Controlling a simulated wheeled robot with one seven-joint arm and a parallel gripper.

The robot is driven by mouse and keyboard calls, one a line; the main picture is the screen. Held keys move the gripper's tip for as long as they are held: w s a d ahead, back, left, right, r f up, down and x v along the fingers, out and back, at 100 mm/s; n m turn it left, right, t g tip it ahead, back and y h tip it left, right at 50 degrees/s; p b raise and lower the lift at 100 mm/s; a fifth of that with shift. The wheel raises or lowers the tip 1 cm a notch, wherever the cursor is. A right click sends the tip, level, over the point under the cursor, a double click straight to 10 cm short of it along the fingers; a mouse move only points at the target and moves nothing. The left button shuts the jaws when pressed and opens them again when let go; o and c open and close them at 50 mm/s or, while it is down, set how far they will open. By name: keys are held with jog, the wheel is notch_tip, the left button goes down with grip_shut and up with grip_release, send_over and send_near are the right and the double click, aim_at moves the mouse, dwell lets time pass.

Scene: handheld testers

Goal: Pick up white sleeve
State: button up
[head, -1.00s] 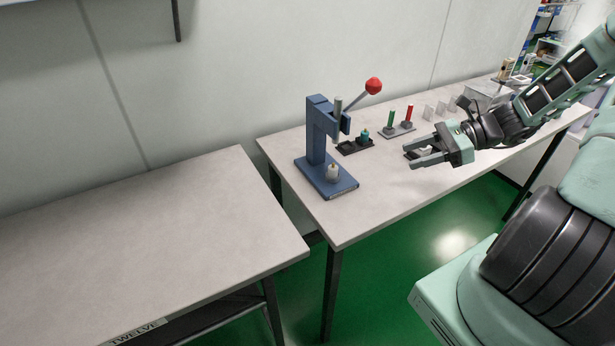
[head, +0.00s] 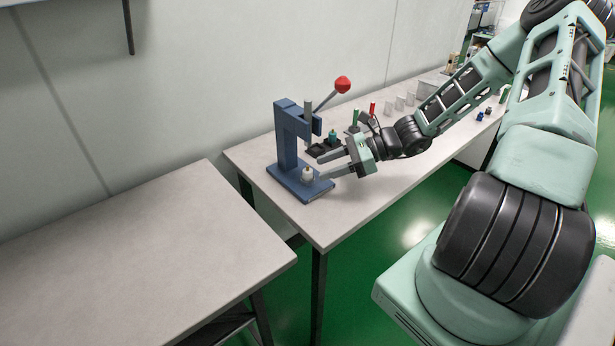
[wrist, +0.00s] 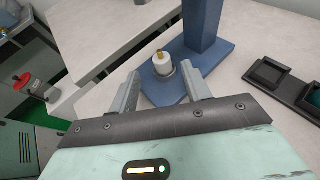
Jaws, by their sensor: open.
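The white sleeve (head: 307,174) stands upright on the base of the blue press (head: 289,140), below the press ram. In the wrist view the white sleeve (wrist: 162,64) shows a brass-coloured piece in its top. My gripper (head: 322,166) is open and empty, just right of the press in the head view. In the wrist view my gripper (wrist: 160,88) has its two fingers apart, and the sleeve appears between and beyond their tips. I cannot tell whether the fingers are level with it.
A black tray (head: 318,149) with a teal part lies behind my gripper, to the right of the press. Green and red handled pieces (head: 372,109) stand farther right. The press lever with its red knob (head: 343,84) rises above. The left table (head: 130,260) is bare.

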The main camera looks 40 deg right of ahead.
aim_at(311, 170)
jog(key=x, duration=0.5)
jog(key=shift+w+a, duration=0.2)
jog(key=shift+w, duration=0.15)
grip_shut()
